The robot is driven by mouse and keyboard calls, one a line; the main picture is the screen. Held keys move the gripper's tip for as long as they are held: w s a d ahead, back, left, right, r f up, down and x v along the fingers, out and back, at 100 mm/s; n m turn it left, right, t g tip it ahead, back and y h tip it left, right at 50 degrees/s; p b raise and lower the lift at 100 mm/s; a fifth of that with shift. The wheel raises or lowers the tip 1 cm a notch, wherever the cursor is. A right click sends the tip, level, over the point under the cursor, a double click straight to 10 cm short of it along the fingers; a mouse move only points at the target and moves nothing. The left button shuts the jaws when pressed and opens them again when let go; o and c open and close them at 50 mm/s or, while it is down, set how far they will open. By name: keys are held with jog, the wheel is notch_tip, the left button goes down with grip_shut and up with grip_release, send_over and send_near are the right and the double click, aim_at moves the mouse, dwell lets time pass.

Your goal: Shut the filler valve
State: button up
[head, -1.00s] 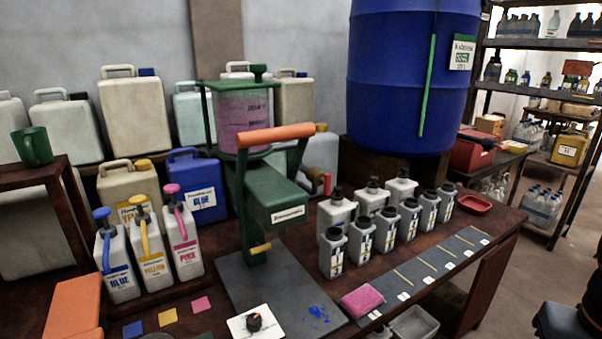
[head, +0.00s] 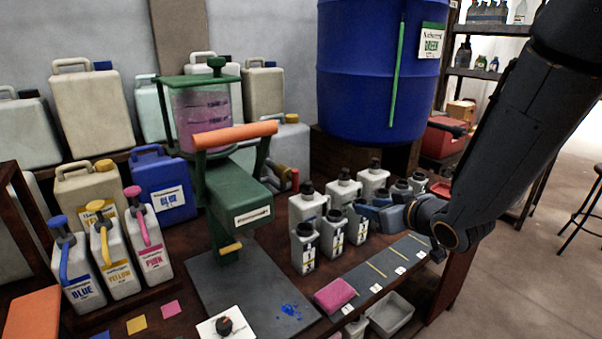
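The green filler (head: 238,200) stands on a dark plate on the bench. It has an orange lever (head: 235,135) across its top and a clear hopper (head: 203,118) of pink liquid behind. A small yellow spout or handle (head: 230,248) sticks out low on its front. A red-handled brass tap (head: 291,177) shows behind the filler; I cannot tell which of these is the filler valve, or whether it is open. My gripper (head: 372,213) reaches in from the right, pointing left among the small bottles, apart from the filler. Its fingers are too unclear to tell open from shut.
Several grey bottles (head: 304,248) stand right of the filler, some hidden by my arm. A pink sponge (head: 334,295) and a dial (head: 224,325) lie in front. Jugs with pump tops (head: 112,262) stand left. A large blue drum (head: 365,80) rises behind.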

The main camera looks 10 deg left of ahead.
jog(key=s+a+r+n+y, duration=0.2)
jog(key=a+r+y, duration=0.25)
jog(key=a, duration=0.25)
jog(key=n+g+y, duration=0.2)
jog(key=y, duration=0.2)
send_near(298, 174)
jog(key=a, duration=0.2)
jog(key=p+x, duration=0.1)
jog(key=x, duration=0.2)
jog(key=p+x, duration=0.1)
jog(key=x, duration=0.3)
jog(key=shift+w+d+r, duration=0.1)
jog(key=shift+w+d, duration=0.05)
jog(key=shift+w, duration=0.3)
jog(key=shift+c, duration=0.4)
grip_shut()
